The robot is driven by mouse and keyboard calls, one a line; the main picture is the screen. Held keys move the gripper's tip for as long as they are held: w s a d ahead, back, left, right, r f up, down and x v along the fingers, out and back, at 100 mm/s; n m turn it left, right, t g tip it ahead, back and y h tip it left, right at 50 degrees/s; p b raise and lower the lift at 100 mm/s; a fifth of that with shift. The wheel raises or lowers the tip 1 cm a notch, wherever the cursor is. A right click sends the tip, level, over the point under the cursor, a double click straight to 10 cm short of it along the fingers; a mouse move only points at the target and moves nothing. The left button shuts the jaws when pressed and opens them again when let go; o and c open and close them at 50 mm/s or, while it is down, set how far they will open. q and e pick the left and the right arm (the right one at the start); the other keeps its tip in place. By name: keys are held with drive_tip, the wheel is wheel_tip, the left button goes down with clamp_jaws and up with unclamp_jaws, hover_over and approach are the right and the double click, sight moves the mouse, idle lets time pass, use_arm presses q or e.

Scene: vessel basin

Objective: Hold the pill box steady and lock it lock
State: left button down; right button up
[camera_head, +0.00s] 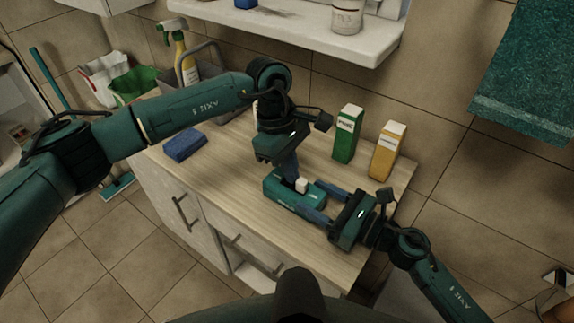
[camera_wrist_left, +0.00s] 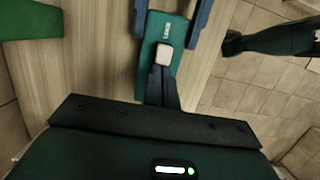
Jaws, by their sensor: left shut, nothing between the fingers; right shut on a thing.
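The pill box (camera_head: 278,186) is a teal oblong box lying on the wooden counter, and it also shows in the left wrist view (camera_wrist_left: 149,72). A pale, block-like lock (camera_head: 301,185) sits on its top, and in the left wrist view the lock (camera_wrist_left: 164,54) is just beyond my left fingertips. My left gripper (camera_head: 291,178) points down, shut and empty, with its tips at the box's top beside the lock; I cannot tell whether they touch it. My right gripper (camera_head: 318,202) is shut on the pill box from the right, one finger along each long side.
A blue sponge (camera_head: 185,144) lies on the counter at the left. A green carton (camera_head: 347,134) and a yellow carton (camera_head: 387,150) stand at the back right. A shelf (camera_head: 300,30) hangs above. The counter's front left is clear.

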use_arm(q)
drive_tip(key=a, duration=0.1)
drive_tip(key=w+a, duration=0.2)
drive_tip(key=shift+w+a+r, duration=0.25)
drive_tip(key=shift+a+r, duration=0.05)
drive_tip(key=shift+r, duration=0.05)
drive_tip(key=v, duration=0.9)
drive_tip(key=shift+s+r, duration=0.1)
drive_tip(key=shift+r, duration=0.05)
use_arm(e)
drive_tip(key=o, duration=1.1)
